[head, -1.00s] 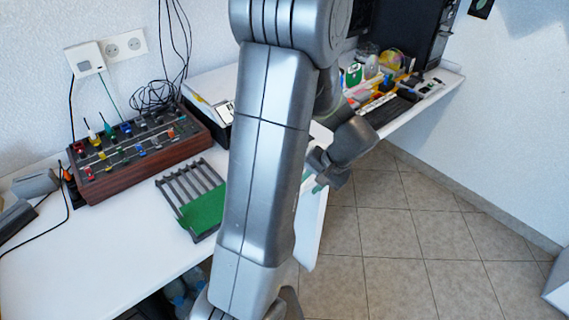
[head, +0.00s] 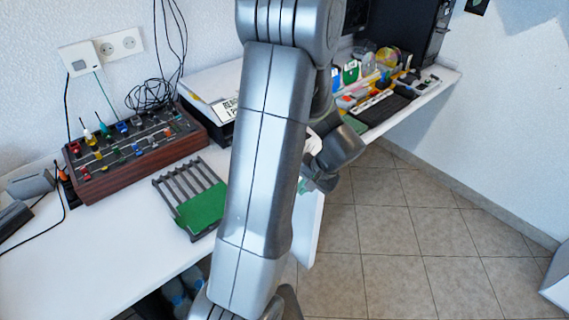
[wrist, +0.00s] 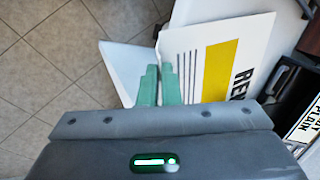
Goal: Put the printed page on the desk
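The printed page (wrist: 198,50) is a white sheet with dark lines, a yellow band and large dark letters, partly cut off by my gripper in the wrist view. My gripper (wrist: 159,82) has two green fingers nearly together at the page's left edge; they look shut on it. The page lies behind the right finger and reaches to the right. The white desk (head: 115,245) runs from front left to back right.
A green-bottomed rack (head: 203,208) and a wooden box with switches and knobs (head: 135,150) stand on the desk. A printer (head: 205,92) is behind my arm, with colourful discs and a keyboard (head: 385,110) farther right. Bare desk shows at the front left; tiled floor (head: 400,240) is open.

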